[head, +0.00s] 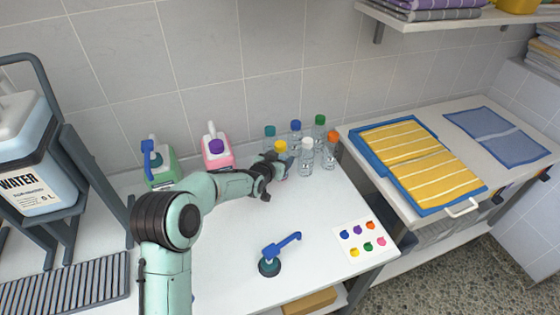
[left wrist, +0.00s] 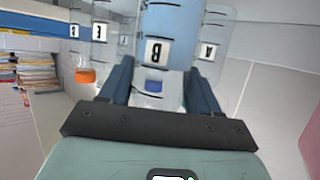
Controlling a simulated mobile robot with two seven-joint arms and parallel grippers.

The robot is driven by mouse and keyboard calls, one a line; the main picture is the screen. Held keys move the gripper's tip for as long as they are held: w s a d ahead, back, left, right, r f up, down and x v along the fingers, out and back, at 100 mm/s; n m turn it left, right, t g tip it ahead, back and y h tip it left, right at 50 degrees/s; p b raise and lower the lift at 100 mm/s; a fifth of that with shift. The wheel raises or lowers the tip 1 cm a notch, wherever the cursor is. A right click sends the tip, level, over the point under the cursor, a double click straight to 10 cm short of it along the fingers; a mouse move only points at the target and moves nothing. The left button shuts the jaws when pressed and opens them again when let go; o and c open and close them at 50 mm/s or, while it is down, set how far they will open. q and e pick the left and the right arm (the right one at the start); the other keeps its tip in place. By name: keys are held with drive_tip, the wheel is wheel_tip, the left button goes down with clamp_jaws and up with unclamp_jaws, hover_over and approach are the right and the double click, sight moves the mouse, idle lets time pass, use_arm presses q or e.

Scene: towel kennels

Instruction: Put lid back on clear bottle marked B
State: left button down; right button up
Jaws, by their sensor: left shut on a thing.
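The clear bottle marked B (left wrist: 155,50) is between the fingers of my left gripper (left wrist: 158,88), its label upside down in the left wrist view. In the head view my left gripper (head: 279,162) is shut around the clear bottle with the yellow lid (head: 281,146), below that lid. This appears to be the same bottle. It stands upright at the left front of the bottle group. The yellow lid does not show in the left wrist view, and I cannot tell how firmly it sits. My right gripper is out of view.
Clear bottles with teal (head: 270,131), blue (head: 295,126), green (head: 320,120), white (head: 307,144) and orange (head: 332,137) lids stand close by. A pink jug (head: 218,157), a green jug (head: 163,170) and a blue-handled pump (head: 270,266) are also on the table. Its middle is free.

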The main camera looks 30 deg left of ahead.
use_arm(q)
drive_tip(key=shift+f, duration=0.45)
drive_tip(key=shift+f, duration=0.1)
drive_tip(key=shift+c, duration=1.1)
unclamp_jaws()
drive_tip(key=shift+s+r, duration=0.3)
drive_tip(key=a+v, duration=0.1)
drive_tip(key=v, duration=1)
drive_tip(key=shift+s+d+b, duration=0.2)
drive_tip(key=shift+d+b, duration=0.25)
drive_tip(key=shift+d, duration=0.05)
